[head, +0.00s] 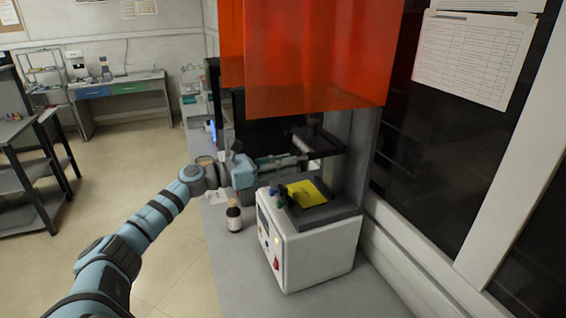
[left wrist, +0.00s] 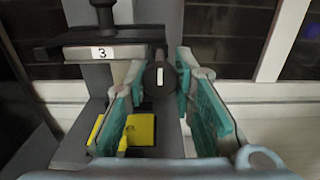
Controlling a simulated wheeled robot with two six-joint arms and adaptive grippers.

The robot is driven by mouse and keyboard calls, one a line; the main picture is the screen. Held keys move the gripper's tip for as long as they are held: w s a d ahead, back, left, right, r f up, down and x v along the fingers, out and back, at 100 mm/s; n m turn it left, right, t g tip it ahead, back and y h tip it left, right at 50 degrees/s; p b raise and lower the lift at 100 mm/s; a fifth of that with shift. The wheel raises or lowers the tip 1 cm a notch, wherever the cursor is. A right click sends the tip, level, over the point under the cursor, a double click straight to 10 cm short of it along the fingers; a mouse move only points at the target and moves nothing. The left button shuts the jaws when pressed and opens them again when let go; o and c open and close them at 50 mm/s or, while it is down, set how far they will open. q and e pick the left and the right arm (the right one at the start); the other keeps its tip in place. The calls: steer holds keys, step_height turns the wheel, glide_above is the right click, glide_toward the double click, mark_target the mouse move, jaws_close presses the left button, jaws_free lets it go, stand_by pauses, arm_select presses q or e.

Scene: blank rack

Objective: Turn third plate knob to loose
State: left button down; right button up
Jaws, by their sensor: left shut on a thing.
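The third plate, a dark plate with a white label "3" (left wrist: 103,52), shows in the left wrist view. A round black knob (left wrist: 159,79) with an upright white mark sits at its right side. My left gripper (left wrist: 162,95) has its teal fingers on either side of this knob and is shut on it. In the head view my left gripper (head: 300,165) reaches in from the left at the dark upper plate (head: 322,145); the knob there is hidden by the fingers. My right gripper is not in view.
Below is a white box-shaped machine (head: 322,252) with a yellow sheet (head: 307,193) on top and small green and blue knobs at its left. A brown bottle (head: 234,218) stands on the grey bench (head: 232,262). Orange translucent panels (head: 315,55) hang above.

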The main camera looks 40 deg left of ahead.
mark_target(283, 157)
arm_select(q)
steer(key=c, duration=1.4)
jaws_free()
steer(key=shift+o, duration=0.2)
step_height(283, 157, up, 10)
steer(key=shift+a+f, duration=0.1)
